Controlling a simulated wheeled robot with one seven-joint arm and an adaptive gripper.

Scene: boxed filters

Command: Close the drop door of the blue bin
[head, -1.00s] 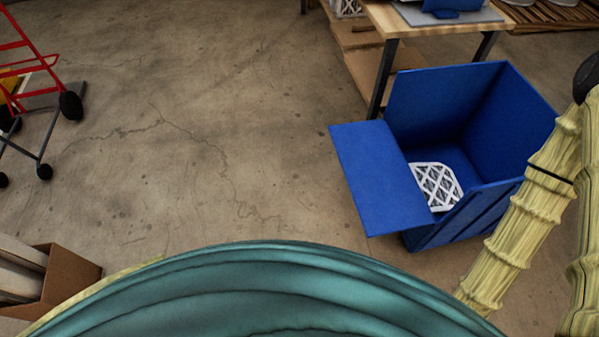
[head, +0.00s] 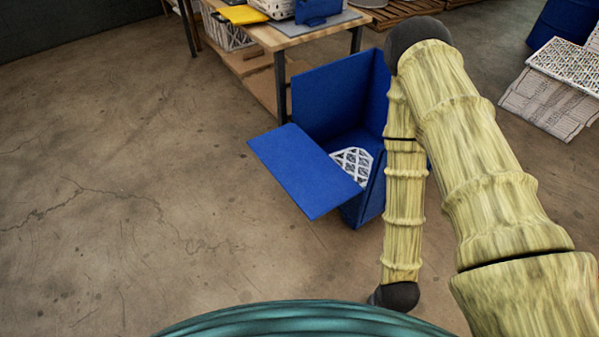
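The blue bin (head: 325,101) stands on the floor near the middle of the head view, its top open. Its drop door (head: 303,168) is swung out to the left and sticks out roughly level from the bin's side. A white-framed filter (head: 353,163) lies inside the bin, partly hidden behind the door. My arm covers the bin's right side. My gripper is not visible.
A wooden workbench (head: 283,36) with several items on it stands just behind the bin. White boxed filters (head: 570,68) are stacked on the floor at the far right, near another blue container (head: 562,28). The floor (head: 130,130) left of the bin is clear.

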